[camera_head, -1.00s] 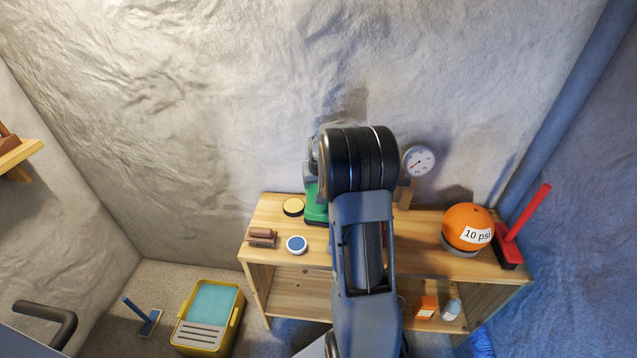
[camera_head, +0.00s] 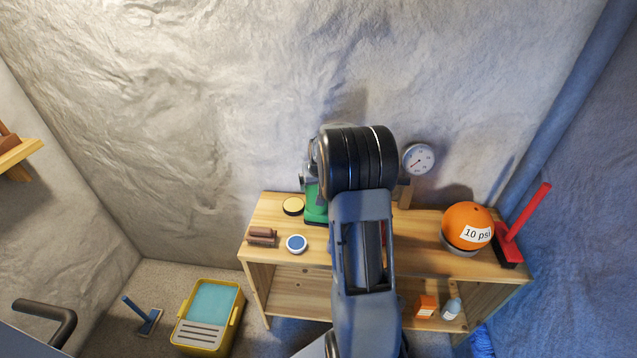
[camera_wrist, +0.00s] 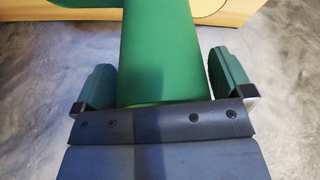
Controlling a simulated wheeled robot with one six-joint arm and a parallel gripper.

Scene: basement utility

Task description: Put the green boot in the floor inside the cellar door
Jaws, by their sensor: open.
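The green boot (camera_head: 313,207) stands on the wooden shelf unit's top, mostly hidden behind my arm in the head view. In the wrist view the boot's green shaft (camera_wrist: 160,50) runs up the middle of the picture, between the two fingers of my gripper (camera_wrist: 160,82). The fingers are open, one on each side of the shaft, with a visible gap at the right; contact on the left is unclear. The cellar door is not clearly recognisable in either view.
A yellow box (camera_head: 208,317) and a blue scrubber (camera_head: 143,314) are on the floor.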

